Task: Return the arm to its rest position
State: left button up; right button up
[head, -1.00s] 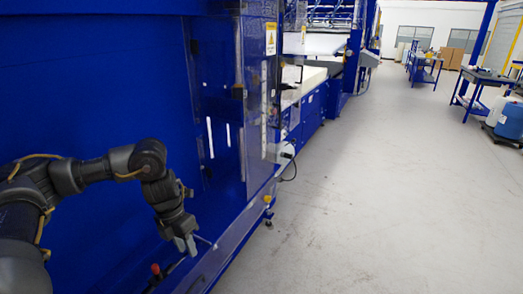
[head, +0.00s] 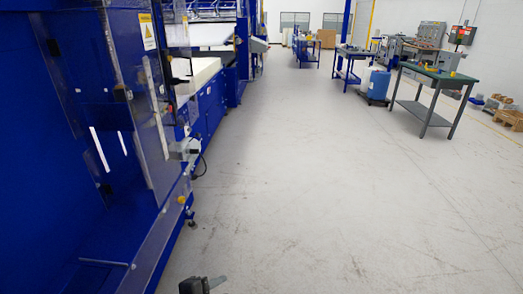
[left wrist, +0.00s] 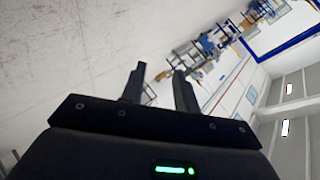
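My left gripper (left wrist: 160,72) shows in the left wrist view. Its two dark fingers stand apart with nothing between them, so it is open and empty. The fingers point away over pale floor and a tilted view of the hall, clear of any surface close by. In the head view the left arm no longer shows at the left. A small dark part of my own body sticks up at the bottom edge; I cannot tell which arm it belongs to. My right gripper is not seen in either view.
The blue machine (head: 35,170) with clear panels fills the left, with a grey box (head: 184,149) on its side. A wide floor (head: 320,200) lies free. A green-topped table (head: 437,76) and a blue drum (head: 377,85) stand at the right and back.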

pick_arm(q)
jog(key=s+a+f+n+g+y, duration=0.3)
jog(key=s+a+f+n, duration=0.2)
jog(key=s+a+n, duration=0.3)
jog(key=s+a+f+n+g+y, duration=0.3)
jog(key=s+a+f+n, duration=0.3)
jog(key=s+n, duration=0.3)
jog(key=s+f+g, duration=0.1)
jog(key=s+f, duration=0.1)
jog(key=f, duration=1.1)
jog(key=s+f+g, duration=0.1)
jog(key=s+f, duration=0.1)
jog(key=f, duration=1.2)
jog(key=s+a+f, duration=0.2)
jog(key=s+f, duration=1.2)
jog(key=s, duration=0.1)
jog(key=shift+s+a+f+m+g, duration=0.35)
jog(key=shift+a+m+g, duration=0.05)
